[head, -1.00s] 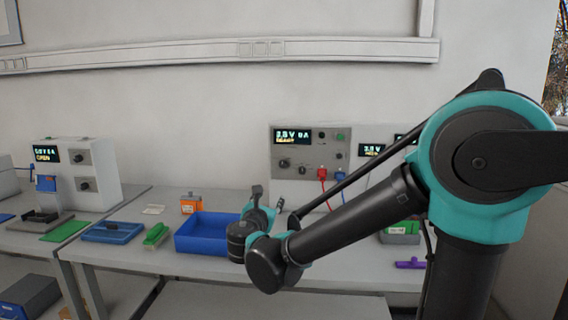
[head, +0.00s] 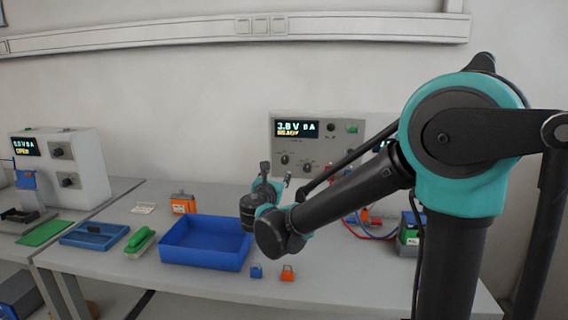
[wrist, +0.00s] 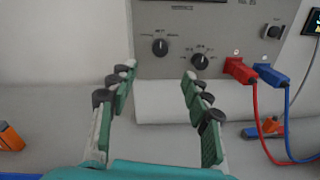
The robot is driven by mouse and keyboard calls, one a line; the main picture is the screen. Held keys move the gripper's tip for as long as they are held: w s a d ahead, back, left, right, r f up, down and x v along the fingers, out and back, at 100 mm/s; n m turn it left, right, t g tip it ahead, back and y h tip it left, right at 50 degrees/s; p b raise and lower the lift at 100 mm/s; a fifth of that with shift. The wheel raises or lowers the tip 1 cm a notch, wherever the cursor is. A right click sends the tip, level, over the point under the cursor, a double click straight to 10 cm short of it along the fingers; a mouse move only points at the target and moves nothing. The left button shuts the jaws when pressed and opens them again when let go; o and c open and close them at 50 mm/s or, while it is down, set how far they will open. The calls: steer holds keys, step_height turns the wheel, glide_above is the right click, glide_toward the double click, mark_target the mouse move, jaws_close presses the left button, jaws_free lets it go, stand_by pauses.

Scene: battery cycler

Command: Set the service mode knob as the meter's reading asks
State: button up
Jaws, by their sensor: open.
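The meter (head: 297,129) stands at the back of the bench, with a lit display that seems to read 3.8 V and 0 A over a smaller line of yellow text I cannot read surely. Two black knobs sit on its front: a left knob (wrist: 160,46) and a right knob (wrist: 200,61), both clear in the wrist view. I cannot read their small scale marks or tell which is the service mode knob. My gripper (wrist: 158,80) is open and empty, below and in front of the two knobs, touching neither. In the head view my gripper (head: 277,187) is small and partly hidden.
Red (wrist: 241,70) and blue (wrist: 274,75) plugs with cables stick out right of the knobs. A blue tray (head: 205,262) lies on the bench before the meter. Another meter (head: 62,160) stands at left.

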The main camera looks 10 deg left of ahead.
mark_target(284, 161)
steer(key=w, duration=0.8)
steer(key=w+d, duration=0.1)
steer(key=w, duration=0.3)
jaws_close()
steer(key=shift+m, duration=0.4)
steer(key=m, duration=0.3)
steer(key=shift+m, duration=2)
